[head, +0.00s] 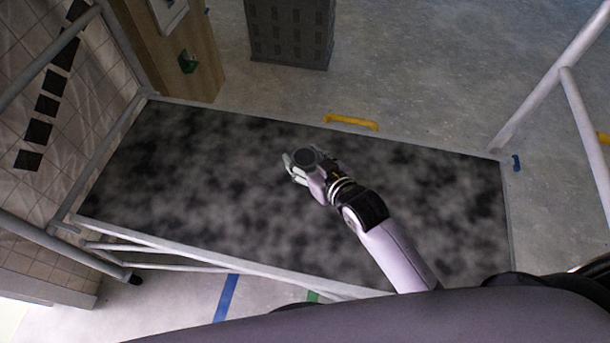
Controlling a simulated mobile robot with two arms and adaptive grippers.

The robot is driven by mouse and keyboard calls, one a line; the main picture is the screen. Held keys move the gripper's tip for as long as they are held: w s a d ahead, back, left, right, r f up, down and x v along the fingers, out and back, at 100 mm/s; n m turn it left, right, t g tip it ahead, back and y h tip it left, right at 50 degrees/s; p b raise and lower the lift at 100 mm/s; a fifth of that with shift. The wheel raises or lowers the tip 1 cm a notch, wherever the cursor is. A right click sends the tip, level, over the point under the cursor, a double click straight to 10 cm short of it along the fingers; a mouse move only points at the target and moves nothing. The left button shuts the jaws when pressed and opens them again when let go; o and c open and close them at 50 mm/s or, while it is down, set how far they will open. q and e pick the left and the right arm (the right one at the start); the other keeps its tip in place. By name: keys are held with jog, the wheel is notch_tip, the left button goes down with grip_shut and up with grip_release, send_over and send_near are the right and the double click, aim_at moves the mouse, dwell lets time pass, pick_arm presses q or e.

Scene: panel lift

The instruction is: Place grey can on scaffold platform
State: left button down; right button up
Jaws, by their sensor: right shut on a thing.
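The scaffold platform (160,190) is a dark, mottled deck with a pale metal rim, seen from above across the middle of the head view. My right gripper (303,165) is over the middle of the platform, shut on the grey can (305,157). The can shows as a small dark round top between the fingers. Its lower part is hidden by the gripper, so I cannot tell whether it touches the deck. My left gripper is not in view.
White scaffold rails (562,70) rise at the right, and more rails (40,235) stand at the left. A yellow handle (351,122) lies along the far edge. A dark grey block (290,32) stands on the floor beyond. The deck around the gripper is clear.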

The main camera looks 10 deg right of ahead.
notch_tip(320, 180, down, 3)
notch_tip(320, 180, down, 4)
jog(key=shift+f+b, duration=0.1)
jog(key=shift+b, duration=0.4)
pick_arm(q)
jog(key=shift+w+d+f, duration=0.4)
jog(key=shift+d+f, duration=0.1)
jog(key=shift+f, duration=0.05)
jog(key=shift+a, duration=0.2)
pick_arm(e)
jog(key=o, duration=1.3)
jog(key=shift+f, duration=0.1)
jog(key=shift+s+r, duration=0.15)
jog(key=shift+r, duration=0.05)
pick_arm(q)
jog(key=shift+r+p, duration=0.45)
pick_arm(e)
jog(key=v, duration=1.1)
jog(key=shift+s+d, duration=0.2)
jog(key=shift+s, duration=0.1)
